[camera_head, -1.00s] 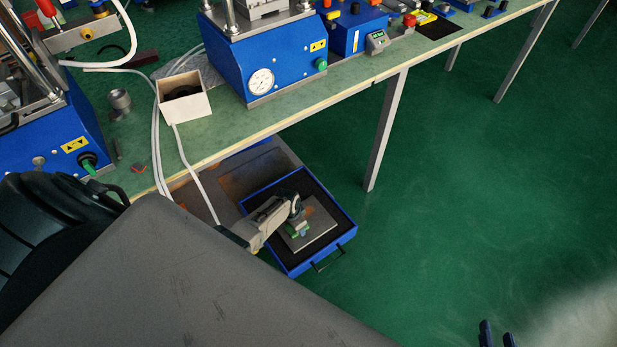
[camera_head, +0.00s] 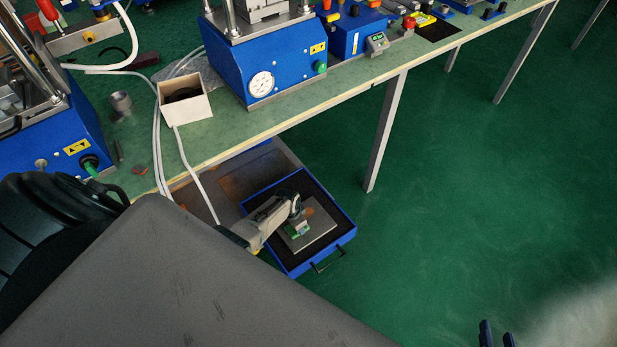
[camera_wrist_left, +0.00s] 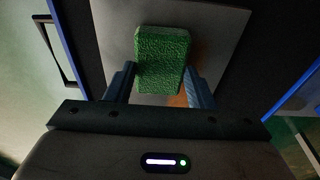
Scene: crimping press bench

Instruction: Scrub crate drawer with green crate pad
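The blue crate drawer (camera_head: 343,238) is pulled out below the bench, with a dark lining and a grey plate (camera_head: 322,234) inside. The plate carries an orange-brown stain (camera_wrist_left: 178,101). My left gripper (camera_head: 297,224) is down in the drawer over the plate. In the left wrist view, its fingers (camera_wrist_left: 162,85) are shut on the green crate pad (camera_wrist_left: 162,58), one on each side. The pad is over the plate; I cannot tell whether it touches it. My right gripper (camera_head: 497,335) is at the bottom right, empty, with its fingers apart, over the floor.
The bench edge (camera_head: 300,124) and a bench leg (camera_head: 384,135) stand close to the drawer. White hoses (camera_head: 157,140) hang over the edge. A white box (camera_head: 187,108) and blue presses (camera_head: 262,60) stand on the bench. The green floor at right is clear.

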